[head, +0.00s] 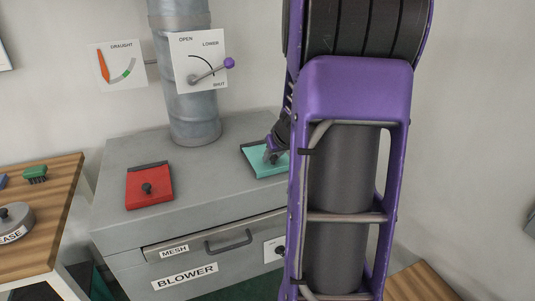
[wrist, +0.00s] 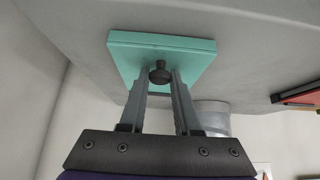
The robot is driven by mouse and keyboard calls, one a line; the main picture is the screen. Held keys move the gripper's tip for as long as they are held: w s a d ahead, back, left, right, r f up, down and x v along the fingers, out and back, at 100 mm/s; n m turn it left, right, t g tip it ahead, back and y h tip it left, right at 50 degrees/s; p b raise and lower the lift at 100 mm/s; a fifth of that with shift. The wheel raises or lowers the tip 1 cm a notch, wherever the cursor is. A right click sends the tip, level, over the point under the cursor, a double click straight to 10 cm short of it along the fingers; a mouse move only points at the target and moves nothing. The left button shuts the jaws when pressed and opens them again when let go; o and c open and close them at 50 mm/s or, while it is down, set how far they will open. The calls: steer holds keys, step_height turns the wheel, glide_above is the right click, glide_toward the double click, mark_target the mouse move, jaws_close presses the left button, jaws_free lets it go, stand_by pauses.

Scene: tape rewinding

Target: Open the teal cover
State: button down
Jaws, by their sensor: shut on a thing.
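The teal cover (head: 268,172) is a square plate on top of the grey blower box, with a dark strip along its back edge. It appears to lie flat; I cannot tell if it is slightly raised. In the wrist view the teal cover (wrist: 125,58) has a dark round knob (wrist: 160,73) in its middle. My gripper (wrist: 161,74) has one finger on each side of this knob and is shut on it. In the head view my gripper (head: 271,155) is small over the cover, and my purple arm hides the cover's right side.
A red cover (head: 150,190) with a dark knob lies left on the blower box (head: 125,160). A MESH drawer (head: 190,249) is in the front. A wooden table (head: 60,180) stands left.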

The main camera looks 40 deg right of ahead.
steer(key=shift+d+r+g+p, duration=0.15)
steer(key=shift+g+p, duration=0.35)
steer(key=shift+p, duration=2.05)
